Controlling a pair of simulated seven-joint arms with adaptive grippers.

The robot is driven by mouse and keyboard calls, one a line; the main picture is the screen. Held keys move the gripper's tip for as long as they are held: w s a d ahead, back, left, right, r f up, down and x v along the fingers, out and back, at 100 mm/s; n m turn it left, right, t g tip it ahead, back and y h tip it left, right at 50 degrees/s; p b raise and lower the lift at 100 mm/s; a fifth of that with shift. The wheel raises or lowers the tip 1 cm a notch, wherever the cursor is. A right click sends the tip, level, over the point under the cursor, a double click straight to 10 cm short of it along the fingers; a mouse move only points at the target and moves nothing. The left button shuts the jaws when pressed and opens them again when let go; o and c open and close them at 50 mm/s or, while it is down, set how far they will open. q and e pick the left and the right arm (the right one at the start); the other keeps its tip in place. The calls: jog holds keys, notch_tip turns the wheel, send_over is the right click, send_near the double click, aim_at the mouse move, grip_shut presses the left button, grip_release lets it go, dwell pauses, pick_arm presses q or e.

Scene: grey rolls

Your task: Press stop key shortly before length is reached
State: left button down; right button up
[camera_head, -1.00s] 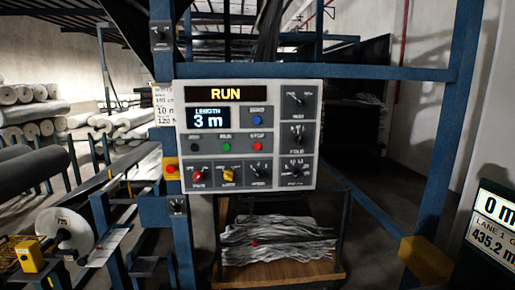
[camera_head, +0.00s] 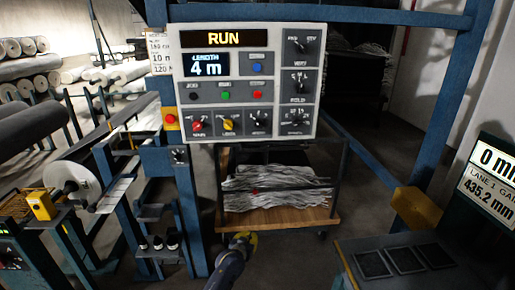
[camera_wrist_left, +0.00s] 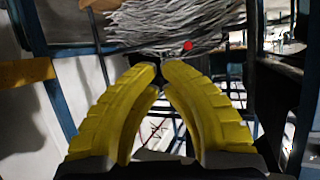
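The control panel (camera_head: 270,110) faces me in the head view. Its top display (camera_head: 210,38) reads RUN and its length display (camera_head: 206,65) reads 4 m. The red stop key (camera_head: 257,94) is at the right end of a row with a green key (camera_head: 225,95) and a dark key (camera_head: 194,96). My left gripper (camera_head: 244,238) is low, below the panel and apart from it, in front of the cart. In the wrist view its yellow fingers (camera_wrist_left: 159,68) bow inward with their tips nearly together and nothing between them. My right gripper is out of view.
A cart (camera_head: 275,222) with grey-white strips (camera_head: 275,188) stands under the panel. Blue frame posts (camera_head: 184,215) flank it. Rolls (camera_head: 30,75) lie at the left.

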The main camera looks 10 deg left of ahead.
pick_arm(q)
jog(key=w+d+r+t+h, duration=0.15)
jog(key=w+r, duration=0.25)
jog(key=r, duration=0.7)
jog(key=w+d+r+t, duration=0.1)
jog(key=w+r+t, duration=0.15)
jog(key=r, duration=0.85)
jog(key=w+d+r+t, duration=0.1)
jog(key=w+r, duration=0.4)
jog(key=r, duration=0.7)
jog(key=s+r+m+t+h, duration=0.1)
jog(key=s+r, duration=0.1)
jog(key=r, duration=1)
jog(key=s+d+r+m+t+h, duration=0.1)
jog(key=s+r+m+t+h, duration=0.1)
jog(key=r, duration=1.1)
jog(key=shift+s+d+r+t, duration=0.15)
jog(key=shift+s+r+t, duration=0.15)
jog(key=shift+s, duration=0.2)
jog(key=shift+w, duration=0.15)
